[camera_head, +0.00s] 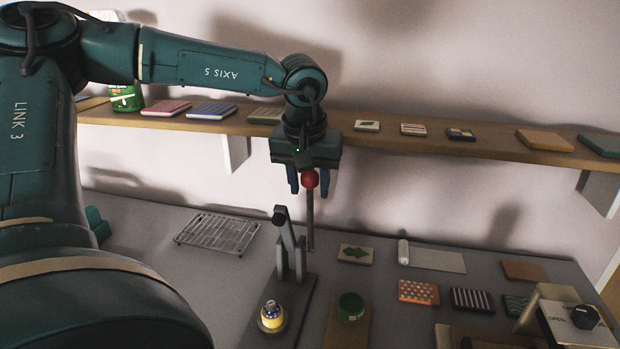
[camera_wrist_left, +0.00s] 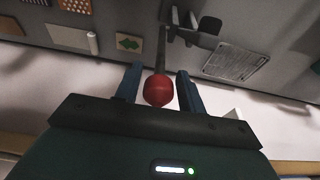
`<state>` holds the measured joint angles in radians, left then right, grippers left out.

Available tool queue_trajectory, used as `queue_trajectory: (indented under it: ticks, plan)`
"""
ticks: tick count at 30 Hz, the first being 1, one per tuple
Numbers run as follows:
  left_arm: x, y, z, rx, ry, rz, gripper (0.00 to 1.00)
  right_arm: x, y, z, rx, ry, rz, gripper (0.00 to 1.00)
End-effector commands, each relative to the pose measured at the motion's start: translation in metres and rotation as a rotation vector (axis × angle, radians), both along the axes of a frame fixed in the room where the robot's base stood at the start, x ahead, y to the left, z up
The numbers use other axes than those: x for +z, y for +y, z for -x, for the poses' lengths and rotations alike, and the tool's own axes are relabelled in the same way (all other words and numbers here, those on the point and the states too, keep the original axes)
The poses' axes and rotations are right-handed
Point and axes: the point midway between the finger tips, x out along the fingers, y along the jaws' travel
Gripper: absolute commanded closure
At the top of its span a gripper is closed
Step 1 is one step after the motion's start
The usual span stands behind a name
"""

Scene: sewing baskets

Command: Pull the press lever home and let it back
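The press (camera_head: 289,250) stands upright on a dark base plate on the table. Its lever (camera_head: 310,220) points up beside the press and ends in a red ball knob (camera_head: 309,179). My left gripper (camera_head: 310,184) points down at the knob. In the left wrist view, the knob (camera_wrist_left: 158,91) sits between the two blue fingers of the gripper (camera_wrist_left: 159,84), with a gap on each side; the fingers are open. A small yellow and blue jar (camera_head: 271,315) stands on the base in front of the press post. My right gripper is not in view.
A wooden shelf (camera_head: 490,145) with several flat tiles runs along the wall behind my gripper. A wire rack (camera_head: 218,233) lies left of the press. A green-topped item (camera_head: 350,305) on a brown board and an arrow tile (camera_head: 355,254) lie to its right.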

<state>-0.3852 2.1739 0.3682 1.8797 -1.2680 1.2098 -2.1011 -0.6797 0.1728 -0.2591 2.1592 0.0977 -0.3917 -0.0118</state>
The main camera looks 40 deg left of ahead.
Motion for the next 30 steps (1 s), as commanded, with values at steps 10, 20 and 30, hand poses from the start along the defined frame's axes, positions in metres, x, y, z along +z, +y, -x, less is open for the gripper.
queue_trajectory:
  ticks: [10, 20, 30]
  plan:
    - [0.000, 0.000, 0.000, 0.001, 0.002, 0.001, 0.45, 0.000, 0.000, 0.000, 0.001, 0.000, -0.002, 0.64]
    - [0.021, -0.002, 0.004, 0.001, -0.001, 0.001, 0.45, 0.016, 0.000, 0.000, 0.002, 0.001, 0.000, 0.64]
    - [0.054, -0.006, 0.011, 0.000, 0.002, 0.001, 0.45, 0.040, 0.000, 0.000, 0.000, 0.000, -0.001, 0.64]
